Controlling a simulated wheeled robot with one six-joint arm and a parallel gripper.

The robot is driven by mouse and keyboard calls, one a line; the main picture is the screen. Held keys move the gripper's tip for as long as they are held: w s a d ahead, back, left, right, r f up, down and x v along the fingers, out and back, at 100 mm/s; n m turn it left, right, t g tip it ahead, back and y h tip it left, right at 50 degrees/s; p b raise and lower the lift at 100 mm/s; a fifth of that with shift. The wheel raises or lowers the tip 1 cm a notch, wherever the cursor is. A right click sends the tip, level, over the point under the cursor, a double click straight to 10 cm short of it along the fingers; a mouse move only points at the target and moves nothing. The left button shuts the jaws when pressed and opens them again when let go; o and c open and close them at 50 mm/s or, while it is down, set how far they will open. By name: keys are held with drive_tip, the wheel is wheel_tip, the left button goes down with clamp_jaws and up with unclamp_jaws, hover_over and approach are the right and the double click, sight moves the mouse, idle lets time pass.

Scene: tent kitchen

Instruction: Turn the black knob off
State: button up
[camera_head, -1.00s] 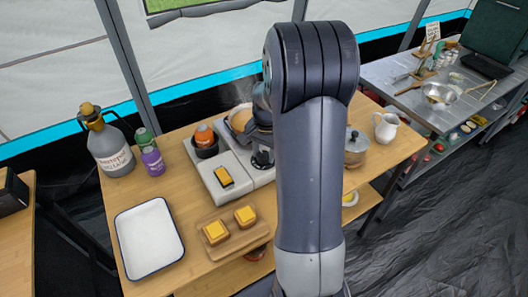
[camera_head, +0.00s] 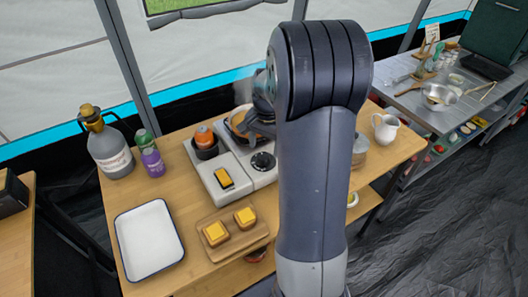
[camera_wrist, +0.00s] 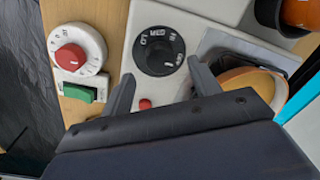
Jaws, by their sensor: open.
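In the wrist view the black knob (camera_wrist: 158,50) is a round dial with white lettering, just beyond my fingertips. I cannot tell its exact setting. My gripper (camera_wrist: 160,76) is open and empty, one finger to each side below the knob, with a gap visible between. In the head view my gripper (camera_head: 259,123) is behind the knob, partly hidden by my arm. A small red light (camera_wrist: 145,104) shows between the fingers.
A pan with tan contents (camera_wrist: 252,84) is close right of my gripper. A red knob (camera_wrist: 70,57) and green switch (camera_wrist: 80,93) are at left. A white tray (camera_head: 149,240) and a board with two toasts (camera_head: 230,227) lie in front. A jug (camera_head: 386,128) stands right.

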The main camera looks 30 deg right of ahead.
sight(264, 155)
wheel_tip(264, 155, up, 7)
drive_tip(key=shift+s, duration=0.15)
drive_tip(key=shift+d+f, duration=0.1)
drive_tip(key=shift+f, duration=0.05)
drive_tip(key=f, duration=1.1)
drive_tip(key=shift+w+a, duration=0.2)
drive_tip(key=shift+r, duration=0.15)
